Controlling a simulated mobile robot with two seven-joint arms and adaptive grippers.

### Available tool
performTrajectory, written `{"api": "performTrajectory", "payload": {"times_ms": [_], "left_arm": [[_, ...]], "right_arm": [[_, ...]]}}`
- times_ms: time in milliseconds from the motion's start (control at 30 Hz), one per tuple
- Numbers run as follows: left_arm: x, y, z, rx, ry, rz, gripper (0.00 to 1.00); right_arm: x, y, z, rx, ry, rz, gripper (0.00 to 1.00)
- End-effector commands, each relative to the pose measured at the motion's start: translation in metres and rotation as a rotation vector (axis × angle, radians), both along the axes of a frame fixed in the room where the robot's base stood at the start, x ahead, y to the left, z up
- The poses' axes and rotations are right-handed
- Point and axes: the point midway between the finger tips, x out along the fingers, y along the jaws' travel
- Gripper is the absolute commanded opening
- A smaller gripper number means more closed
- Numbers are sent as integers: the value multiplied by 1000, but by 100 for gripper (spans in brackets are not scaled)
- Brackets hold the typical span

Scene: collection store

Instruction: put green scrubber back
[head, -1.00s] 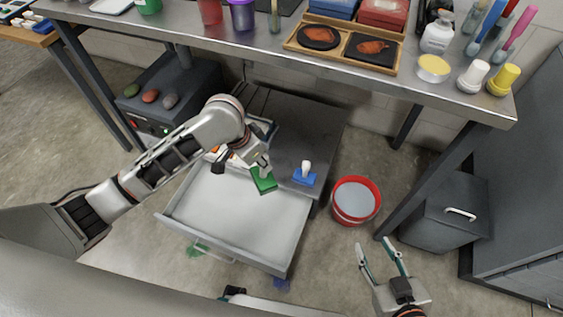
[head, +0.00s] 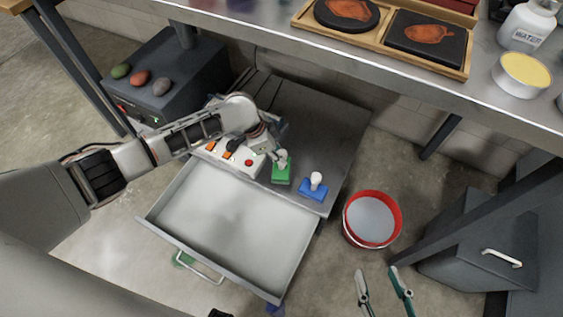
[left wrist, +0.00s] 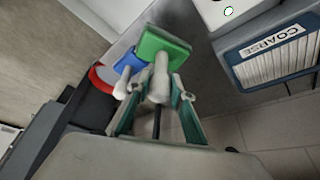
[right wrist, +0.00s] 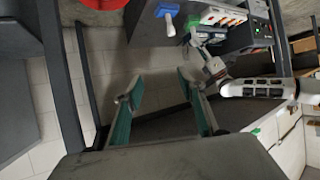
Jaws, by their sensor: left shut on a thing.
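The green scrubber (head: 282,174) is a green block with a pale knob. My left gripper (head: 281,158) is shut on that knob. The scrubber is at the front of the dark cabinet top, just left of the blue scrubber (head: 314,188); I cannot tell whether it touches the top. In the left wrist view the green block (left wrist: 163,45) shows beyond the fingers, with the blue scrubber (left wrist: 128,62) beside it. The open drawer (head: 235,222) below is empty. My right gripper (right wrist: 154,88) is open and empty, low at the right in the head view (head: 382,286).
A white box with orange switches and a red button (head: 246,163) stands left of the green scrubber. A blue box marked COARSE (left wrist: 270,50) is close by in the left wrist view. A red bucket (head: 372,218) stands on the floor. The bench (head: 330,52) overhangs behind.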

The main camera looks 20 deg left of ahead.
Motion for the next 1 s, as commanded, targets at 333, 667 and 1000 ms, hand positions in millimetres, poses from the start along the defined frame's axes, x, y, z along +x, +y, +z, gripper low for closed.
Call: {"api": "performTrajectory", "payload": {"times_ms": [333, 667, 1000], "left_arm": [[-4, 0, -52, 0, 10, 1, 2], [2, 0, -49, -1, -5, 1, 0], [1, 0, -52, -1, -4, 1, 39]], "right_arm": [[-1, 11, 0, 80, 6, -17, 40], [10, 20, 18, 129, -32, -25, 40], [6, 19, 12, 127, -17, -28, 40]]}}
